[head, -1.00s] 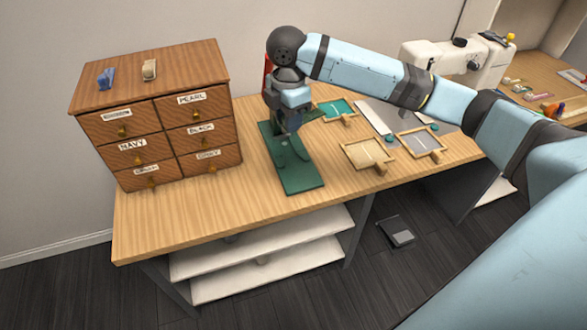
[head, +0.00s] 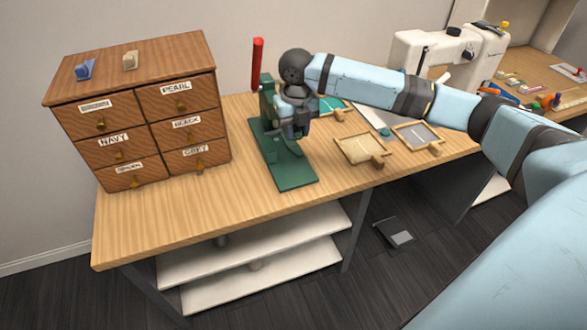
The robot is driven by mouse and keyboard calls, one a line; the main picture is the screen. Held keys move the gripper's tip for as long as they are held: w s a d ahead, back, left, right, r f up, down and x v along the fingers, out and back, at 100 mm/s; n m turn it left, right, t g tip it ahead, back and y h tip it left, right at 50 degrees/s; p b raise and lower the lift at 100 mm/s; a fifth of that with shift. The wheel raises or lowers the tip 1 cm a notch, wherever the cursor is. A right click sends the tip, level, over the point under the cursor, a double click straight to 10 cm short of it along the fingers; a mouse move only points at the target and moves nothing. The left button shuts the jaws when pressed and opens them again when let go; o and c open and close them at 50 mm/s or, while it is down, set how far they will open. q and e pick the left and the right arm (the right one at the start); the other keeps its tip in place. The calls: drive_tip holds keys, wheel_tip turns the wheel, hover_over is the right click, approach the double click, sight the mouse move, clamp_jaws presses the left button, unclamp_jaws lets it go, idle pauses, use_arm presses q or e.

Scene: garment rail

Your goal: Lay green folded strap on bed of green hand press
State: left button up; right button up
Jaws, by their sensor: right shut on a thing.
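The green hand press (head: 297,177) stands on the wooden table, its red lever handle (head: 257,65) upright at the back left. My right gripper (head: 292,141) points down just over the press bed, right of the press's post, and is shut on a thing. That fits the green folded strap, but the fingers and the green press behind make its outline hard to tell. I cannot tell whether the strap touches the bed. My left gripper is not in view.
A wooden drawer cabinet (head: 140,115) with labelled drawers stands to the left of the press. Framed trays, one tan (head: 360,149), one grey (head: 417,136) and one teal (head: 334,106), lie to the right. The table front between cabinet and press is clear.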

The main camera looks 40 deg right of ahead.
hover_over(296, 176)
wheel_tip(296, 176, down, 8)
drive_tip(key=shift+a+f+b, duration=0.1)
drive_tip(key=shift+f+b, duration=0.1)
drive_tip(key=shift+b, duration=0.25)
wheel_tip(296, 176, down, 5)
drive_tip(key=shift+f+b, duration=0.2)
drive_tip(key=shift+b, duration=0.25)
drive_tip(key=shift+f, duration=0.25)
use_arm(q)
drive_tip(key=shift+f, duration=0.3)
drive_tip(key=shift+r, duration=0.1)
use_arm(e)
drive_tip(key=shift+f, duration=0.1)
drive_tip(key=o, duration=0.7)
drive_tip(key=shift+o, duration=1)
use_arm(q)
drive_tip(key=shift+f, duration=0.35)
